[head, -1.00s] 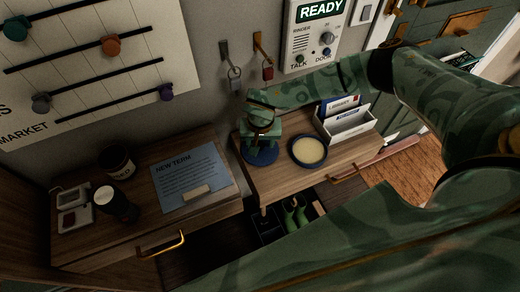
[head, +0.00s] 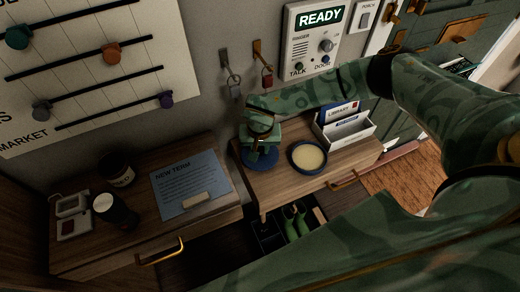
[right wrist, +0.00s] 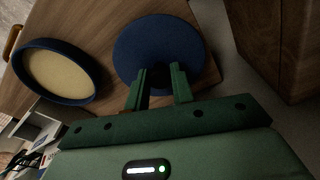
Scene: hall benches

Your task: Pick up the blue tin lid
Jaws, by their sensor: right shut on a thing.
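The blue tin lid (head: 270,163) is a flat dark blue disc at the left end of the right-hand wooden bench top. My right gripper (head: 262,146) points down over it and is shut on it. In the right wrist view, the lid (right wrist: 150,42) lies right at the fingertips (right wrist: 160,84). My left gripper is not in view.
An open round blue tin (head: 308,157) with a pale inside stands right of the lid. A left bench (head: 140,205) holds a blue notice (head: 188,185), a dark cup (head: 118,212) and a jar (head: 117,170). A gap separates the benches.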

